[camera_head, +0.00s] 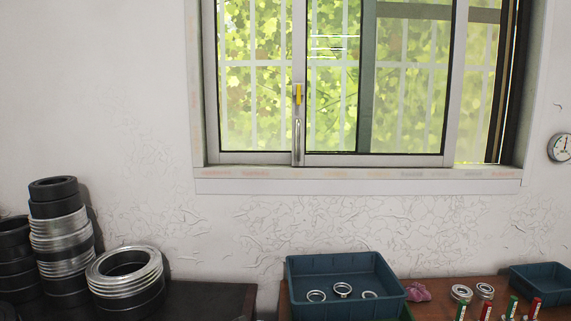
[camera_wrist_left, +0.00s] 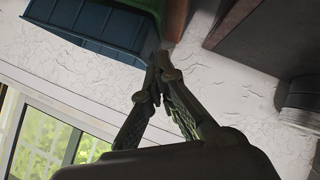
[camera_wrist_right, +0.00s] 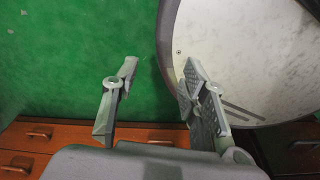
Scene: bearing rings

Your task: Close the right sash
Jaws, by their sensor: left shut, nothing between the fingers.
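The sliding window (camera_head: 330,158) is in the white wall in the head view. Its right sash (camera_head: 376,159) sits toward the left, with its left edge by the meeting post (camera_head: 299,60). A strip at the window's right, up to the dark jamb (camera_head: 506,90), lies outside the sash frame. A yellow latch (camera_head: 298,94) and a silver upright handle (camera_head: 297,140) are on that post. My left gripper (camera_wrist_left: 155,62) is shut and empty in the left wrist view, with part of the window (camera_wrist_left: 45,140) at lower left. My right gripper (camera_wrist_right: 158,68) is open and empty. Neither gripper shows in the head view.
Below the window are a blue crate (camera_head: 300,295) with several rings and a smaller blue bin (camera_head: 530,272). Stacked bearing rings (camera_head: 62,225) stand at left. A round pale plate (camera_wrist_right: 250,50) is beside my right gripper. The wall under the sill is clear.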

